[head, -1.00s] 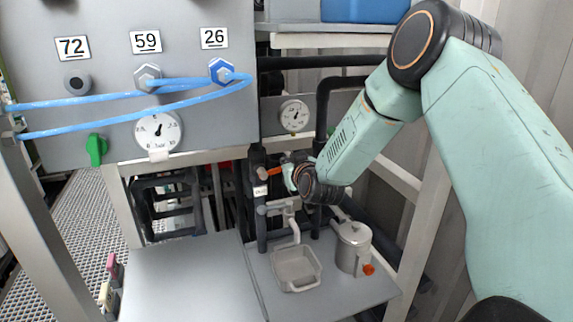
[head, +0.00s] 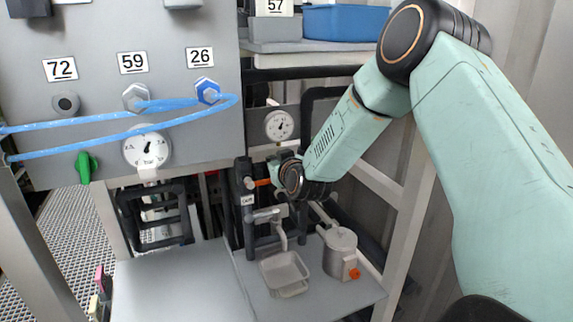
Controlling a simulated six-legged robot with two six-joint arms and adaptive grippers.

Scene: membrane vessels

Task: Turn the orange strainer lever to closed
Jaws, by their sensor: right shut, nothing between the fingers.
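The orange strainer lever (head: 263,182) shows as a short orange piece beside a dark vertical pipe with a small white label (head: 247,200), below the right-hand gauge. My right gripper (head: 274,176) is at the end of the pale green arm, by the lever's right end. Its fingers are small and partly hidden by the wrist; they are shut with nothing between them. I cannot tell whether they touch the lever. My left gripper is not in view.
A grey panel (head: 100,100) with blue hoses and a green handle (head: 86,166) fills the left. Below the lever, a grey tray (head: 285,272) and a metal can (head: 339,254) with an orange knob stand on a shelf. A blue bin (head: 345,22) is at the top.

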